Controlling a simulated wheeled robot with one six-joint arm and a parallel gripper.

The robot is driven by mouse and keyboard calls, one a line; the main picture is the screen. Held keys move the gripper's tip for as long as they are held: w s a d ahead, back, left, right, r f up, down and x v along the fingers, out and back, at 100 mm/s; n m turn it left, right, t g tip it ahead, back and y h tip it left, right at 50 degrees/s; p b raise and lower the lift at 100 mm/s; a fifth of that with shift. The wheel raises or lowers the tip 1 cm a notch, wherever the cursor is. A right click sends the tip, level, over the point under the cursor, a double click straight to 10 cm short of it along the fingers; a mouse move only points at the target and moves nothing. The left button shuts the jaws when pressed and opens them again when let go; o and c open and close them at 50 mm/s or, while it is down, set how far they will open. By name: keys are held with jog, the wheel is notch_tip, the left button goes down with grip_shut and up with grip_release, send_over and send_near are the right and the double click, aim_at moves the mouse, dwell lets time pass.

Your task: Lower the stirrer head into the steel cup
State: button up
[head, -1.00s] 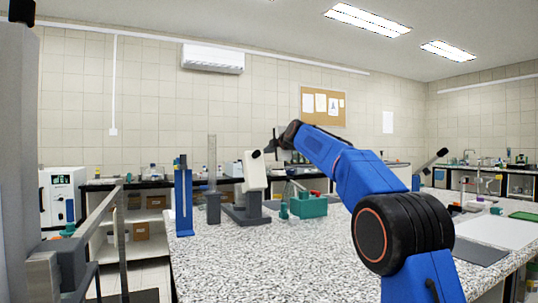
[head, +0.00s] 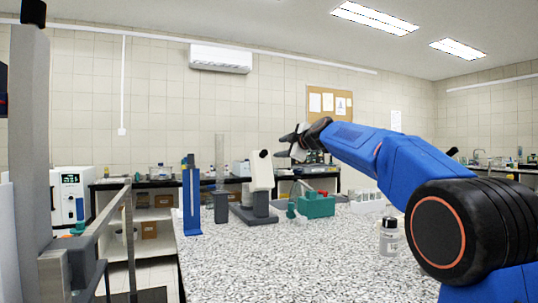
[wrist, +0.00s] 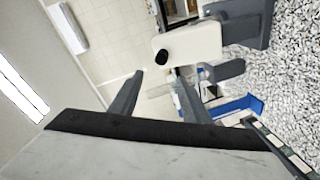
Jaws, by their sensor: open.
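The stirrer head (head: 262,172) is a cream block with a black knob, raised and tilted on a dark grey stand (head: 252,216) on the speckled bench. It also shows in the wrist view (wrist: 190,43), with the black knob facing the camera. My gripper (head: 288,143) is open and empty, above and to the right of the head in the head view. In the wrist view its two fingers (wrist: 160,76) are spread apart, with the head just beyond their tips. I cannot make out the steel cup clearly in either view.
A blue upright stand (head: 192,200) and a clear cylinder on a grey block (head: 220,207) stand left of the stirrer. A teal rack (head: 317,206) stands to its right. A small bottle (head: 389,238) stands near my arm. The front of the bench (head: 270,270) is clear.

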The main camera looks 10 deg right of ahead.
aim_at(266, 154)
notch_tip(266, 154, down, 3)
jog(key=s+d+m+t, duration=0.2)
jog(key=s+m, duration=0.1)
jog(key=m, duration=0.7)
jog(key=shift+y, duration=0.3)
jog(key=x, duration=1.1)
jog(key=f+x, duration=0.1)
jog(key=x, duration=0.5)
jog(key=shift+w+a, duration=0.1)
jog(key=shift+a, duration=0.2)
grip_shut()
